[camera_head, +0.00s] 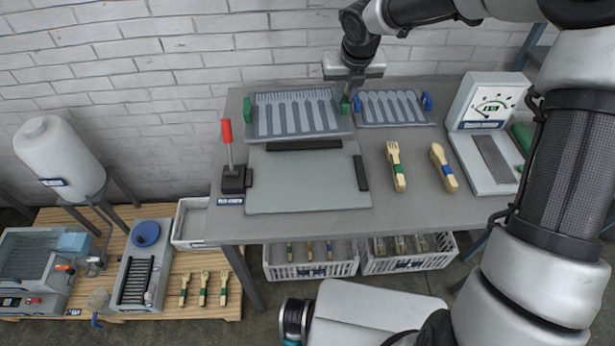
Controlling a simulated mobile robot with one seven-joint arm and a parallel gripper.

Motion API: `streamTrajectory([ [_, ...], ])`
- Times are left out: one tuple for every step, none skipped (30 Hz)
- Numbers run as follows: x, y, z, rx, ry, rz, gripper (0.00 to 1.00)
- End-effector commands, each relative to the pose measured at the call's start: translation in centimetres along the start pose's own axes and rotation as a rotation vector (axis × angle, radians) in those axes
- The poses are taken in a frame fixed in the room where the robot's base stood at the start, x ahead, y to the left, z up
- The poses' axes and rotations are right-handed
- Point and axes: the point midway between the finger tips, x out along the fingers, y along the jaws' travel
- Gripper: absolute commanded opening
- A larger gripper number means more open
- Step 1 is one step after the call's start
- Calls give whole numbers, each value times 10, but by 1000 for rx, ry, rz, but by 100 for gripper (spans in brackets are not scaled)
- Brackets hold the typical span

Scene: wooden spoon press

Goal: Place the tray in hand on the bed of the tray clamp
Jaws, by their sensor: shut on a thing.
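My gripper (347,96), at the back of the table, is shut on the right green grip of a dark grey tray (262,127). The tray clamp has a flat, empty light grey bed (305,182). A red-handled lever (228,143) on a black block stands upright at the bed's left. My fingertips are partly hidden by the grip.
A second slotted tray (404,123) with blue grips lies to the right. A wooden fork (396,166) and spoon (443,168) lie right of the bed. A dial gauge (490,102) stands at the right. The table (400,215) is clear along its front. A brick wall is behind.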

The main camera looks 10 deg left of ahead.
Motion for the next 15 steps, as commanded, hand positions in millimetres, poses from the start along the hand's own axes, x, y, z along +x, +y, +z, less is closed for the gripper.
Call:
streamTrajectory([
  [-5,-5,-21,3,-1,-8,0],
  [-8,-6,-32,6,-1,-9,0],
  [-10,-8,-46,11,-1,-11,0],
  [-12,-9,-56,16,-1,-12,0],
  [-14,-10,-65,20,-1,-12,0],
  [-15,-12,-76,25,0,-14,0],
  [-16,-13,-83,29,0,-15,0],
  [-17,-14,-89,34,0,-15,0],
  [-18,-15,-96,38,-1,-16,0],
  [-18,-16,-100,40,0,-17,0],
  [-17,-16,-104,41,-1,-16,0],
  [-13,-16,-108,42,0,-16,0],
  [-9,-16,-112,43,1,-16,0],
  [-4,-16,-115,43,1,-16,0],
  [4,-15,-119,43,1,-15,0],
])
